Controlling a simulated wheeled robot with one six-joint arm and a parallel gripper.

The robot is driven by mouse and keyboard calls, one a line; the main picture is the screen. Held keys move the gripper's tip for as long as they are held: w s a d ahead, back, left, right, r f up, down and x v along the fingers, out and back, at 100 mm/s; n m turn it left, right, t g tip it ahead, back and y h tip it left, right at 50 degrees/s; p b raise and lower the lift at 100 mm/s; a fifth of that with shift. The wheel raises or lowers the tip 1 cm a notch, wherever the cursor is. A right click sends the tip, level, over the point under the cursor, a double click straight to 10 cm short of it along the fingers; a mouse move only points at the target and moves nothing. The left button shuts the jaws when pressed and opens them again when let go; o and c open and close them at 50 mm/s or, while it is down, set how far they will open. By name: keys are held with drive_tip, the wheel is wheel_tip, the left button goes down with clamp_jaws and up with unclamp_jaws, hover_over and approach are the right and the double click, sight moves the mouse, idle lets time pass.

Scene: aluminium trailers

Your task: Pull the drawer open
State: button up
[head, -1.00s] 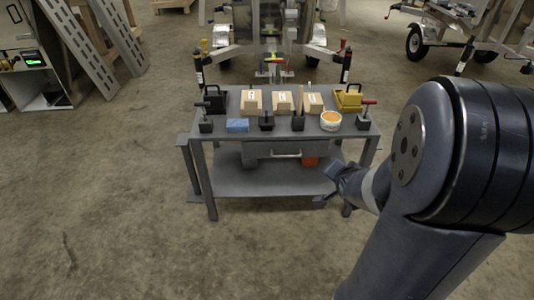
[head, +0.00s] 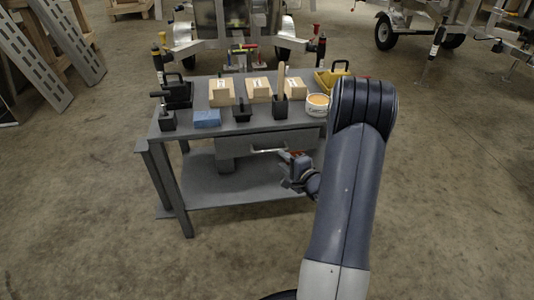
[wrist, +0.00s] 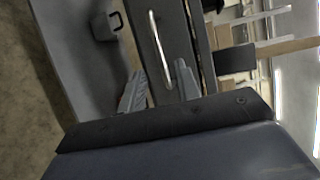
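The grey drawer (head: 240,144) sits under the tabletop of the grey workbench (head: 195,136); its front looks about flush with the bench edge. Its pale bar handle (head: 268,150) runs along the front. In the wrist view the handle (wrist: 157,42) stands on the dark drawer front (wrist: 178,40). My gripper (head: 289,168) is just in front of the drawer, near the handle's right end. In the wrist view my gripper (wrist: 160,80) is open, with one finger on each side of the handle's near end. I cannot tell whether a finger touches it.
Cardboard boxes (head: 259,88), a blue block (head: 207,118), a tub (head: 317,104) and a yellow bin (head: 330,80) stand on the bench. A grey container (wrist: 103,27) shows beside the drawer in the wrist view. Trailers stand behind. The floor in front is clear.

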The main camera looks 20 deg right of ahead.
sight(270, 151)
drive_tip(key=b+x, duration=0.2)
drive_tip(key=x, duration=0.6)
drive_tip(key=shift+w, duration=0.35)
drive_tip(key=shift+c, duration=0.4)
clamp_jaws()
